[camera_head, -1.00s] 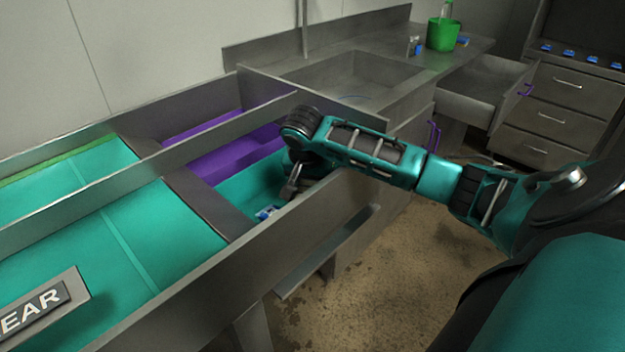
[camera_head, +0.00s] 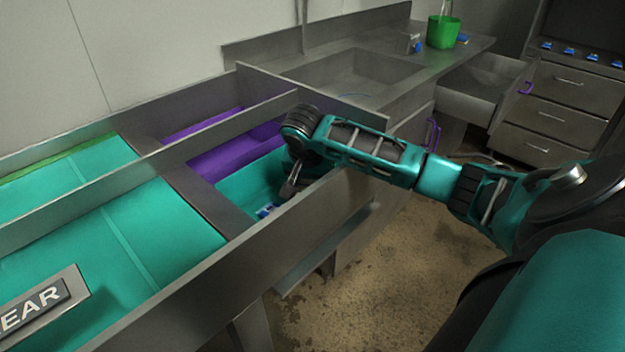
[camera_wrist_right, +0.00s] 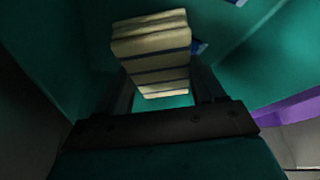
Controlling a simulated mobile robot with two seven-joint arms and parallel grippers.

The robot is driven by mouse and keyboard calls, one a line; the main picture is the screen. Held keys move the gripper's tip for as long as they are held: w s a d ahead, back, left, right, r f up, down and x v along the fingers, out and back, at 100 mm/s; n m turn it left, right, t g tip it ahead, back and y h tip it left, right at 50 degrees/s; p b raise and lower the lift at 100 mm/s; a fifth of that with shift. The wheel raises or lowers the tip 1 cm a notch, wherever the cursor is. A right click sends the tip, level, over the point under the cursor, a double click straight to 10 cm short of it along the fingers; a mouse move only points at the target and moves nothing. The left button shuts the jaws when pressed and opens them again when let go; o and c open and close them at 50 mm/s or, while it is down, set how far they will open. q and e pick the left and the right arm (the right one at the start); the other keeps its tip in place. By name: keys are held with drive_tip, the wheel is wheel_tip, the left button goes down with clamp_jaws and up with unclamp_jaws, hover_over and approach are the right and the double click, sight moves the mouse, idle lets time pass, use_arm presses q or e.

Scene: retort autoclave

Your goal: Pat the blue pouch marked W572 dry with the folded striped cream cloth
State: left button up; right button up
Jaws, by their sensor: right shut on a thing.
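My right gripper (camera_wrist_right: 160,95) is shut on the folded striped cream cloth (camera_wrist_right: 152,45), cream with dark blue stripes. In the head view my right gripper (camera_head: 287,195) reaches down into the teal-lined bin (camera_head: 235,190), mostly hidden by my own wrist and the metal wall. A small blue and white thing (camera_head: 266,211), likely the blue pouch, lies low in that bin by the gripper. A bit of blue (camera_wrist_right: 199,47) shows just behind the cloth in the wrist view. The marking W572 cannot be read. My left gripper is not in view.
Metal walls (camera_head: 270,250) border the teal bin, with a purple bin (camera_head: 235,150) behind it. A teal padded surface (camera_head: 120,235) lies to the left. A sink (camera_head: 360,70), a green bucket (camera_head: 443,32) and an open drawer (camera_head: 485,85) are further back.

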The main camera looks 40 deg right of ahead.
drive_tip(key=shift+r, duration=3.4)
